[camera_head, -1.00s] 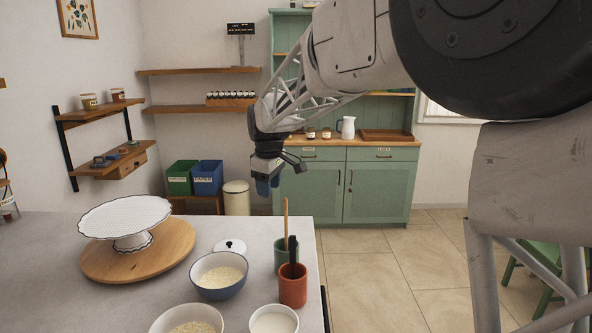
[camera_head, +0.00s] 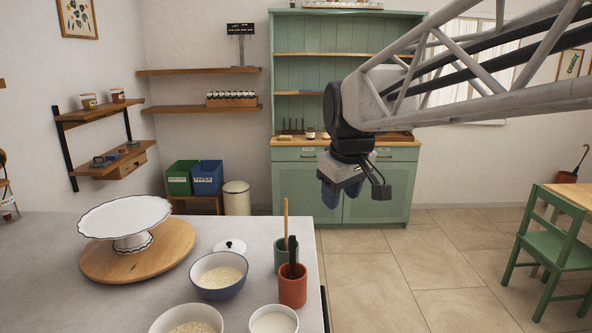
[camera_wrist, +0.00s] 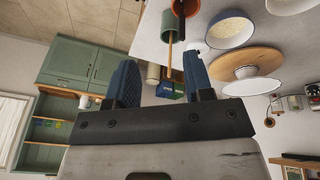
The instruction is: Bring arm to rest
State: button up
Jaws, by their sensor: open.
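My gripper (camera_head: 330,196) hangs from my arm in the head view, in the air right of the counter and in front of the green cabinet (camera_head: 392,183). Its blue fingers point down. In the wrist view my gripper (camera_wrist: 161,78) shows its two fingers well apart, with nothing between them. In the head view it is clear of the counter and of the utensil cups.
The grey counter (camera_head: 50,270) holds a cake stand (camera_head: 125,218) on a wooden board, bowls (camera_head: 218,275), a green cup (camera_head: 280,255) and a terracotta cup (camera_head: 293,290) with utensils. A green chair (camera_head: 550,245) stands at right. The floor between is clear.

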jog(key=s+d+f+m+t, duration=0.1)
jog(key=s+d+f+m, duration=0.15)
jog(key=s, duration=0.55)
jog(key=s+d+f+m, duration=0.15)
jog(key=s+d, duration=0.25)
jog(key=s, duration=0.4)
jog(key=s+d+f+m+t, duration=0.1)
jog(key=s+d+f+m, duration=0.15)
jog(key=s, duration=0.65)
notch_tip(320, 180, down, 8)
jog(key=w+g, duration=0.1)
jog(key=g, duration=0.1)
jog(key=shift+w+d+f+m+g+h, duration=0.2)
jog(key=shift+w+d+m+g+h, duration=0.15)
jog(key=shift+g+h, duration=0.05)
